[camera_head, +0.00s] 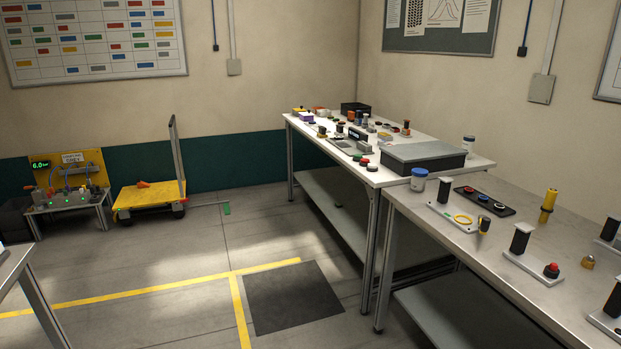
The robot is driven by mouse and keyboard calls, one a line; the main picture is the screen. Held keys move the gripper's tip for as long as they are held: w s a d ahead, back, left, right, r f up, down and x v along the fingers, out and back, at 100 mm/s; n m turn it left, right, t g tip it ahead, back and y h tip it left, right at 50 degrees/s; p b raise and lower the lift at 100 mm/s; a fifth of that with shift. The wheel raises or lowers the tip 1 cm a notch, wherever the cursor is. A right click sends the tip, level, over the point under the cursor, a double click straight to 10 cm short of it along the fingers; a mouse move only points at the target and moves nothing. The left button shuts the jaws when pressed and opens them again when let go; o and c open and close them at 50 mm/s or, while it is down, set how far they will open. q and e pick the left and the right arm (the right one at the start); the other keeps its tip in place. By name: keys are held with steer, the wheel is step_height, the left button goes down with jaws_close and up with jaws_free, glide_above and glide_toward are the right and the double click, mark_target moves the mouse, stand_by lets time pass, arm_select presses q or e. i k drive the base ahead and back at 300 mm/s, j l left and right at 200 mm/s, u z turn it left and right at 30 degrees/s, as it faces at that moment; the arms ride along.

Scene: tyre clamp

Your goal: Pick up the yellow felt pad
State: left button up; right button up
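I cannot make out with certainty which thing is the yellow felt pad. A small yellow piece (299,110) lies at the far left end of the back table, too small to identify. On the nearer table a flat yellow ring (463,219) lies on a white plate, with a small dark and yellow piece (484,224) beside it. A yellow cylinder (548,205) stands upright farther right. Neither of my grippers is in view.
The back table (474,160) holds many small parts and a grey lidded box (424,157). The nearer table (521,260) holds stands with black handles and a dark tray (484,201). A yellow cart (149,196) stands by the far wall. The floor around the dark mat (291,298) is clear.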

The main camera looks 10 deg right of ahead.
mark_target(322, 130)
steer(key=i+z, duration=0.45)
steer(key=i, duration=0.2)
steer(key=i+j+z, duration=0.15)
steer(key=i+z, duration=0.25)
steer(key=i, duration=0.25)
steer(key=i+j+z, duration=0.1)
steer(key=i+j, duration=0.2)
steer(key=i, duration=0.3)
steer(key=i+j, duration=0.3)
steer(key=i, duration=0.25)
steer(key=i+j+z, duration=0.15)
steer(key=i+j, duration=0.2)
steer(key=i, duration=0.25)
